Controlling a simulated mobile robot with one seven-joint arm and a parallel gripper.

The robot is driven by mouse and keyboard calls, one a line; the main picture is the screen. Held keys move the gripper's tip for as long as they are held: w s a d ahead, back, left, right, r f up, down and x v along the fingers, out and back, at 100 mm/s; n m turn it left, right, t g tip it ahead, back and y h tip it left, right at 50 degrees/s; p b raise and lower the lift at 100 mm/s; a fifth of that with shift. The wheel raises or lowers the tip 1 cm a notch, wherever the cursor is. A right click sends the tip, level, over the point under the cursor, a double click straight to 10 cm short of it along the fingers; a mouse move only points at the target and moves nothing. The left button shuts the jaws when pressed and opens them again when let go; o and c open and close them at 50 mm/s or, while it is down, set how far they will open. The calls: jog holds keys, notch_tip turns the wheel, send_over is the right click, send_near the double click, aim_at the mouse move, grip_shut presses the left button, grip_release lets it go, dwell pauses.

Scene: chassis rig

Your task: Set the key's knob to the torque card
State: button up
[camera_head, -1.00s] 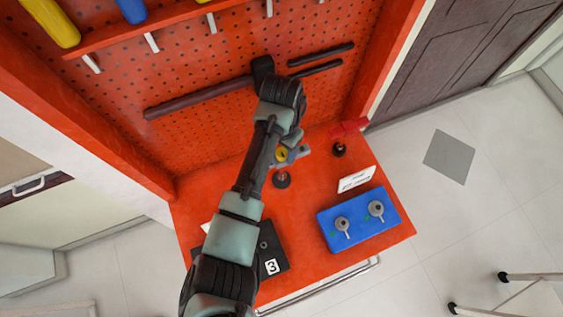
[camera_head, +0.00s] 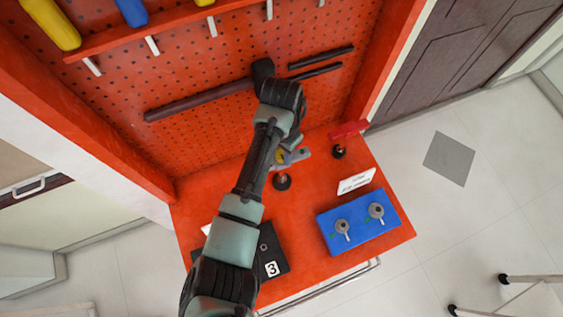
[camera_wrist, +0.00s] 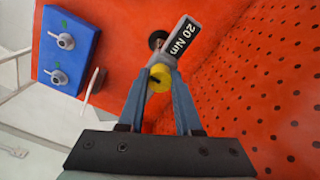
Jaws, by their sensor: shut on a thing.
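The yellow knob (camera_wrist: 160,77) sits between the two fingers of my gripper (camera_wrist: 164,74), which is shut on it in the wrist view. Just behind the knob is the key's grey body (camera_wrist: 178,42), with a dark face reading "20 Nm". In the head view my gripper (camera_head: 287,154) and wrist partly cover the yellow knob (camera_head: 281,157) and the grey key (camera_head: 294,159). A small white card (camera_head: 356,181) stands behind the blue box; its print is too small to read. In the wrist view this card (camera_wrist: 95,83) is seen nearly edge-on.
A blue box (camera_head: 333,248) with two grey knobs stands at the bench's right front. A black block (camera_head: 275,250) marked 3 lies at the left front, partly behind my arm. A red-topped piece (camera_head: 348,130) stands near the back right. The perforated wall rises behind the bench.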

jog(key=m, duration=0.3)
jog(key=shift+m+p, duration=0.3)
jog(key=shift+m, duration=0.1)
jog(key=m, duration=0.3)
jog(key=shift+m, duration=0.4)
jog(key=o, duration=0.8)
jog(key=shift+m, duration=0.3)
jog(key=shift+o, duration=0.2)
notch_tip(320, 180, up, 6)
jog(key=p, duration=0.6)
jog(key=shift+p, duration=0.3)
